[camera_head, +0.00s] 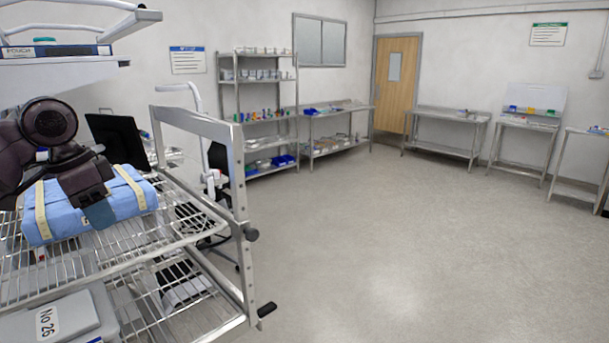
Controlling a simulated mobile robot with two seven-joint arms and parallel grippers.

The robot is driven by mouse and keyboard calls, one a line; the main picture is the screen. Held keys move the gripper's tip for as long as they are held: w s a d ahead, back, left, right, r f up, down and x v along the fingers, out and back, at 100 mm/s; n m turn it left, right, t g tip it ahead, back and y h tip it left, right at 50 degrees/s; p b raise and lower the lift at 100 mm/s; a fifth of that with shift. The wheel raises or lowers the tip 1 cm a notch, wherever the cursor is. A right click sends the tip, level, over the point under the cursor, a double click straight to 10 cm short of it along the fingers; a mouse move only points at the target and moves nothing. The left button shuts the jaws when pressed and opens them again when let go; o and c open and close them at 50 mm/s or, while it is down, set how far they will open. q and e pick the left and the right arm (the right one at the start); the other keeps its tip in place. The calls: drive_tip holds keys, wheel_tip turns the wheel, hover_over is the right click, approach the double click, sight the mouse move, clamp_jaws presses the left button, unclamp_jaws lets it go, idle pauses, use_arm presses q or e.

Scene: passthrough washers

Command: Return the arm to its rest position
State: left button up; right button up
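My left arm comes in from the left edge, dark and bulky. Its gripper (98,208) points down at the blue wrapped package (128,203), which has pale tape bands and lies on the upper wire shelf of a metal rack. The fingertips overlap the near side of the package in this view. I cannot tell whether they touch it or whether they are open or shut. My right arm and gripper are not in view.
The wire rack (240,190) stands close on the left, with a grey box (55,320) on its lower shelf. A storage shelf (262,125), steel tables (445,120) and a wooden door (396,85) line the far walls. The floor (390,230) at centre and right is clear.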

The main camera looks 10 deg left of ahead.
use_arm(q)
drive_tip(key=d+f+n+t+h+b, duration=0.15)
drive_tip(key=d+f, duration=0.25)
drive_tip(key=f, duration=1.2)
drive_tip(key=d+f+n+t+h, duration=0.1)
drive_tip(key=d+f+t, duration=0.2)
drive_tip(key=f, duration=1.3)
drive_tip(key=s+d+f+n+t+y, duration=0.2)
drive_tip(key=s+d+f, duration=0.1)
drive_tip(key=s+f, duration=0.5)
drive_tip(key=s+d+f+n+t+y, duration=0.2)
drive_tip(key=s+d+f+t, duration=0.1)
drive_tip(key=s+f, duration=0.4)
drive_tip(key=s, duration=0.3)
drive_tip(key=shift+f+b, duration=0.35)
drive_tip(key=shift+b, duration=0.05)
